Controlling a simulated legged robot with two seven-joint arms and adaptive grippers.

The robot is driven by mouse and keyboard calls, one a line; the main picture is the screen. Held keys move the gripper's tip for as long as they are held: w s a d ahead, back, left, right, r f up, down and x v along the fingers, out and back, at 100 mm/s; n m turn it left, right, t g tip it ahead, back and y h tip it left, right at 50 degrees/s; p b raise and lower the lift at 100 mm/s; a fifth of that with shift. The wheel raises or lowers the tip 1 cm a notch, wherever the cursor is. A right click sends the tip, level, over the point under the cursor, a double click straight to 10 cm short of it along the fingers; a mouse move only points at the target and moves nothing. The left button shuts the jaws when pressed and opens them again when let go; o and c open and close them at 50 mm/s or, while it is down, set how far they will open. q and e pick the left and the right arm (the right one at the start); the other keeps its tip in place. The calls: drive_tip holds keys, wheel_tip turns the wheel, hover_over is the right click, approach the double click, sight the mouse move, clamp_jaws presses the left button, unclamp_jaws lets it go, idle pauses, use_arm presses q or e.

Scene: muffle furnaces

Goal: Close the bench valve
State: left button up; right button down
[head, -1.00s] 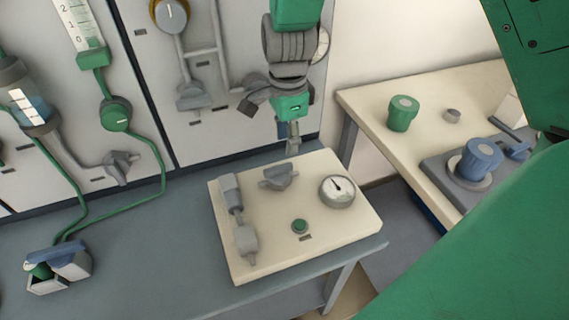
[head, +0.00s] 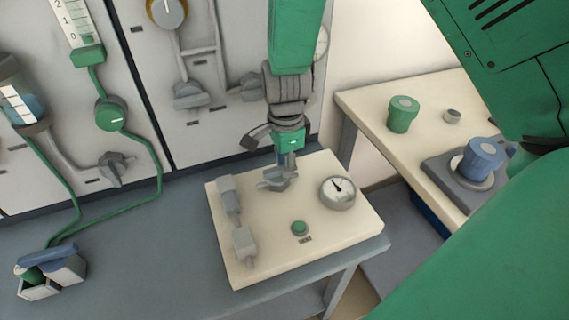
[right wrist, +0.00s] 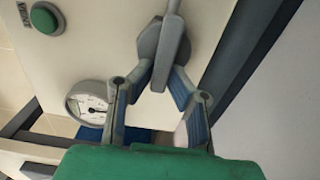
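The bench valve is a grey lever handle (head: 277,181) on the cream bench panel (head: 275,262). It also shows at the top of the right wrist view (right wrist: 163,42). My right gripper (head: 287,163) hangs just above and behind the valve in the head view and overlaps its far side. In the right wrist view my right gripper (right wrist: 160,75) has its two blue-lined fingers spread, with their tips close to either side of the valve's near end. I cannot tell whether they touch it. My left gripper is not in view.
The panel also holds a gauge (head: 337,191), a green button (head: 299,227) and grey fittings (head: 243,243). A wall cabinet with knobs and pipes stands behind. A side table with a green-capped jar (head: 402,114) is on the right. The bench left of the panel is mostly clear.

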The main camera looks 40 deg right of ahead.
drive_tip(key=shift+w+r+n+p, duration=0.15)
drive_tip(key=shift+n+p, duration=0.65)
drive_tip(key=shift+p, duration=0.25)
drive_tip(key=n+p, duration=0.3)
drive_tip(key=shift+w, duration=0.25)
drive_tip(key=n+p, duration=0.1)
drive_tip(key=n, duration=0.1)
drive_tip(key=n+p, duration=0.1)
drive_tip(key=p, duration=0.1)
drive_tip(key=shift+w+n, duration=0.35)
drive_tip(key=shift+n, duration=0.05)
drive_tip(key=n+p, duration=0.1)
drive_tip(key=n, duration=0.2)
drive_tip(key=n+p, duration=0.1)
drive_tip(key=shift+w+a+n+p, duration=0.3)
drive_tip(key=n, duration=0.1)
drive_tip(key=n+p, duration=0.1)
drive_tip(key=n, duration=0.2)
drive_tip(key=shift+w+a+n+p, duration=0.25)
drive_tip(key=shift+a+n+p, duration=0.1)
drive_tip(key=shift+n, duration=0.05)
drive_tip(key=c, duration=1.5)
unclamp_jaws()
drive_tip(key=shift+c, duration=0.2)
